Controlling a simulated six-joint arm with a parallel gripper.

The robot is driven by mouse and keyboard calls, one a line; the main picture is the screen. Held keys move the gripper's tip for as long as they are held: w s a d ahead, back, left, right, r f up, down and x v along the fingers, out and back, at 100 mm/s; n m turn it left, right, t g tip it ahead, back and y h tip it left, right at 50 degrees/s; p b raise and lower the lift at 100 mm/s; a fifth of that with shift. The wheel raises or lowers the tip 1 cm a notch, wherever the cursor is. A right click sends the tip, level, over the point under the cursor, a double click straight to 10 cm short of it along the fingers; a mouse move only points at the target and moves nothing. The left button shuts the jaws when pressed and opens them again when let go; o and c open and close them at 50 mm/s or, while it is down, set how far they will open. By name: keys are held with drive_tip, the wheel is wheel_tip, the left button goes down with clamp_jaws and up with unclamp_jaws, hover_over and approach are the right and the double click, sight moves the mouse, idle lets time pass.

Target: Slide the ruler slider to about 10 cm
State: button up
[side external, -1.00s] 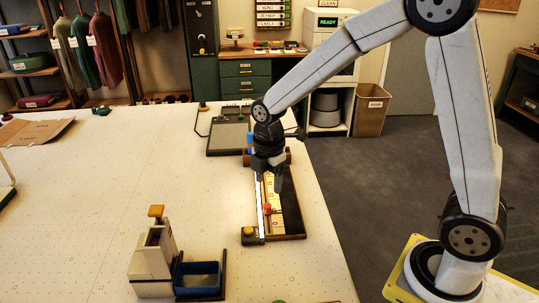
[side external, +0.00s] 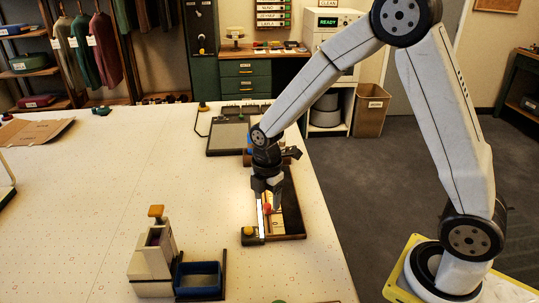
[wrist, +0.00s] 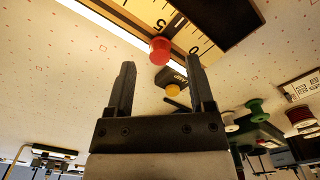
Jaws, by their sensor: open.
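The red slider knob (side external: 267,209) sits on the pale ruler (side external: 279,221) beside the dark tray at the table's right side. In the wrist view the red knob (wrist: 160,50) is near the ruler's end (wrist: 183,30), by the printed 5 and 0. Its exact reading is not clear. My gripper (side external: 266,197) is just above and behind the knob in the side view. In the wrist view my gripper (wrist: 161,66) is open, with the knob appearing between the fingertips and nothing clasped. My gripper hides the ruler's far part in the side view.
A lit white strip (side external: 260,221) runs along the ruler's left. A box with a yellow button (side external: 248,231) stands at its near end. A cream device (side external: 154,262) and blue bin (side external: 198,274) are at front left. The table's middle is clear.

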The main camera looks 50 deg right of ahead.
drive_tip(key=shift+f, duration=1.1)
clamp_jaws()
idle(0.8)
